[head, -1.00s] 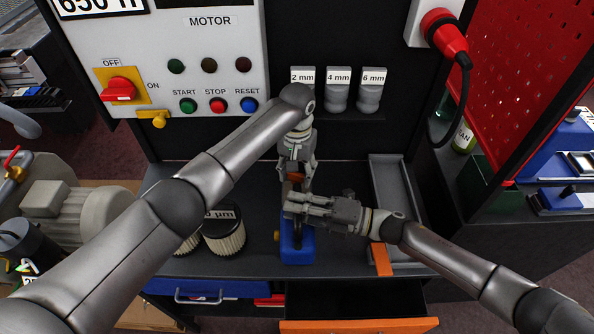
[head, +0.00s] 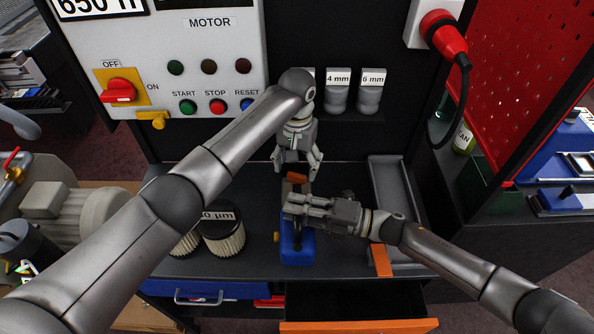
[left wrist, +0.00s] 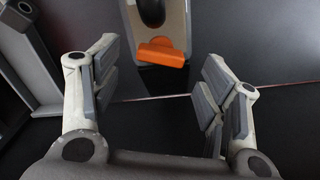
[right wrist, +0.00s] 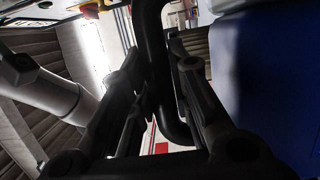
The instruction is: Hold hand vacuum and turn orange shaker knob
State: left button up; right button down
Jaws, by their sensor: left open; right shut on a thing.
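The hand vacuum stands on the dark table, its blue body (head: 298,248) partly hidden under my right gripper. Its orange shaker knob (head: 297,178) is on the far end; the knob also shows in the left wrist view (left wrist: 163,52), looking tilted slightly. My left gripper (head: 298,167) is open just behind the knob, its fingers spread and apart from it. My right gripper (head: 290,205) is shut on the vacuum's black handle, which shows between the fingers in the right wrist view (right wrist: 155,70).
Ribbed filters (head: 223,238) stand left of the vacuum. A grey tray (head: 392,185) lies to the right. Several labelled grey nozzles (head: 338,92) hang on the back panel. An open drawer with an orange front edge (head: 358,326) juts out below the table.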

aim_at(297, 175)
pick_arm(q)
notch_tip(297, 175, up, 9)
jog(key=shift+f, duration=0.2)
pick_arm(e)
jog(key=shift+f, duration=0.1)
jog(key=c, duration=1.3)
grip_release()
jog(key=v, duration=1.2)
